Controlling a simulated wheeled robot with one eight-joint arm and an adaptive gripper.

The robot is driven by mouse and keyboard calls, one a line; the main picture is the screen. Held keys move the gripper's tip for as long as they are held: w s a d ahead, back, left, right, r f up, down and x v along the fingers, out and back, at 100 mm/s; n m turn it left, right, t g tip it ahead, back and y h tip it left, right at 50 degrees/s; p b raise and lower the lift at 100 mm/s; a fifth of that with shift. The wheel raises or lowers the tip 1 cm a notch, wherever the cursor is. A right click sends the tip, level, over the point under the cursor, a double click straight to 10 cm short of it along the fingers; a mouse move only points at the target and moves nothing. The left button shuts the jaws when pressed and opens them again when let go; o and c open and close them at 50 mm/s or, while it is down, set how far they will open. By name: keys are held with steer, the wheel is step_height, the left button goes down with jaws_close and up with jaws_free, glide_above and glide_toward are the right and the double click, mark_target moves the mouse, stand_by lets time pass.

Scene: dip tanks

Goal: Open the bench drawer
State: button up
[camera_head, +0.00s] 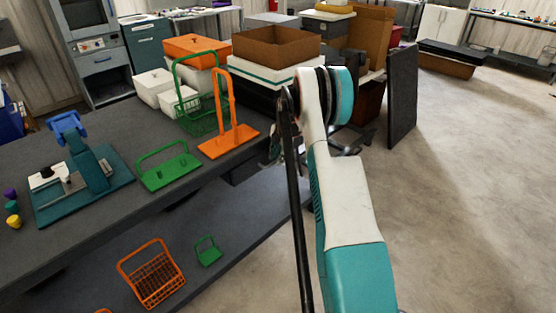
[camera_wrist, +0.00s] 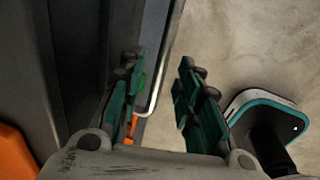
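The bench (camera_head: 95,215) has a dark top and runs along the left of the head view. Under its edge, beside my arm, a dark box-like part (camera_head: 246,170) shows, probably the drawer; my arm hides most of that area. In the wrist view a dark upright front (camera_wrist: 152,40) has a thin silver handle bar (camera_wrist: 157,84) along it. My gripper (camera_wrist: 161,62) is open, with one green finger on each side of the bar. I cannot tell whether either finger touches it. In the head view my gripper (camera_head: 273,150) is largely hidden behind my arm at the bench edge.
On the bench stand an orange rack (camera_head: 230,140), a green rack (camera_head: 168,168), a green basket (camera_head: 202,115) and a teal device (camera_head: 88,175). An orange basket (camera_head: 152,275) sits on the lower shelf. A dark panel (camera_head: 402,95) stands behind my arm. The floor to the right is clear.

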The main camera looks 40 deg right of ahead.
steer(key=shift+f, duration=0.35)
steer(key=shift+c, duration=0.5)
jaws_close()
